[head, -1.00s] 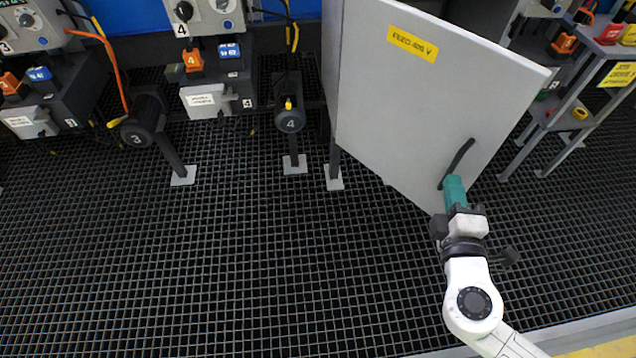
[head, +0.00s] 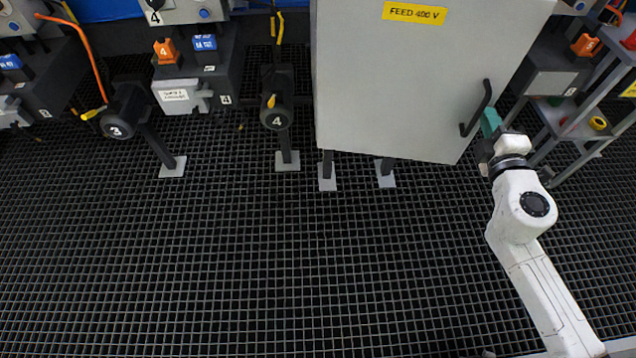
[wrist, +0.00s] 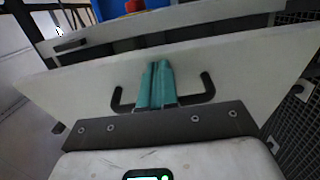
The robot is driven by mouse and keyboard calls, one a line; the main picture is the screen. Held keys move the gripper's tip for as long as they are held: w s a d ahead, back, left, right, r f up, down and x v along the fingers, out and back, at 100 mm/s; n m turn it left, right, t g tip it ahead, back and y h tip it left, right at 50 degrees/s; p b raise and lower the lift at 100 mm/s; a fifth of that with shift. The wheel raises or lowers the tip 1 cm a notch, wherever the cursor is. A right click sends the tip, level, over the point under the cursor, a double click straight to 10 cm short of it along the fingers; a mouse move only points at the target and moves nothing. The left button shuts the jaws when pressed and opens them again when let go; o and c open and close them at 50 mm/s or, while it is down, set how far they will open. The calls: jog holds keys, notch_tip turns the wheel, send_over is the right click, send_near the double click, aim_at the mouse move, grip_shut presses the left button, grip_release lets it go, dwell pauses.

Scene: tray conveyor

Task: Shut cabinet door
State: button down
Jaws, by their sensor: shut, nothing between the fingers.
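The cabinet door (head: 415,75) is a light grey panel with a yellow "FEED 400 V" label (head: 414,13) and a black bar handle (head: 477,108) near its right edge. In the wrist view the door (wrist: 85,90) is ajar, with a gap to the cabinet frame (wrist: 190,18) behind it. My gripper (head: 491,122) is shut and empty, its teal fingertips just right of the handle by the door's lower right edge. In the wrist view the fingers (wrist: 156,85) cover the middle of the handle (wrist: 208,88) and point at the door. I cannot tell whether they touch it.
A grey shelf rack (head: 575,130) with small coloured items stands close to the right of my gripper. Numbered stations (head: 190,75) and a black post marked 4 (head: 277,118) stand to the left. The dark grid floor (head: 300,260) in front is clear.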

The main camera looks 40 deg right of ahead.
jog(key=shift+s+d+p+x, duration=0.1)
jog(key=shift+d+p+x, duration=0.1)
jog(key=shift+x, duration=1.1)
jog(key=shift+s+d+p+x, duration=0.1)
jog(key=shift+p+x, duration=0.05)
jog(key=shift+x, duration=1.2)
jog(key=shift+s, duration=0.1)
